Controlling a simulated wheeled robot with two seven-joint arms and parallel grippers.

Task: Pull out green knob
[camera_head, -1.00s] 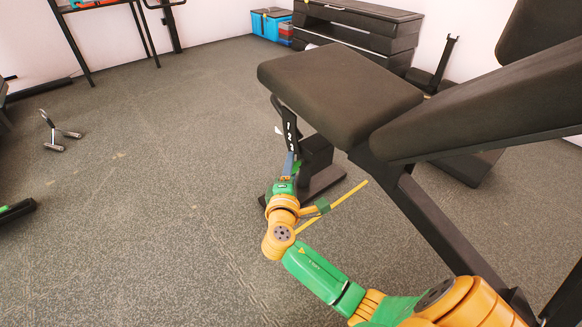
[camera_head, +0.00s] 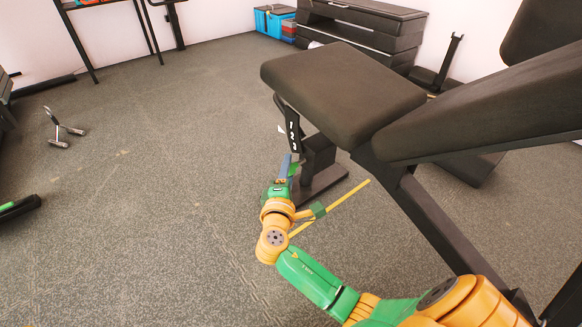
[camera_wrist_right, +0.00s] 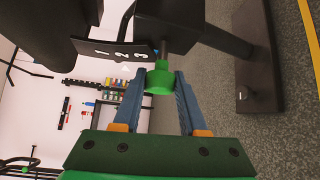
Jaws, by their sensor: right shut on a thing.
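The green knob (camera_wrist_right: 159,80) shows in the right wrist view, on a short grey shaft that comes out of the bench's black frame (camera_wrist_right: 180,28). My right gripper (camera_wrist_right: 160,78) has its two blue fingers on either side of the knob and is shut on it. In the head view my right gripper (camera_head: 289,166) is below the front edge of the bench seat (camera_head: 342,95), beside the numbered black bracket (camera_head: 291,127). The knob cannot be made out there behind the fingers. My left gripper is not in view.
The inclined backrest (camera_head: 480,122) and slanted frame bar (camera_head: 435,225) stand close to the right of my right arm. A metal handle (camera_head: 60,130) lies on the floor at left.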

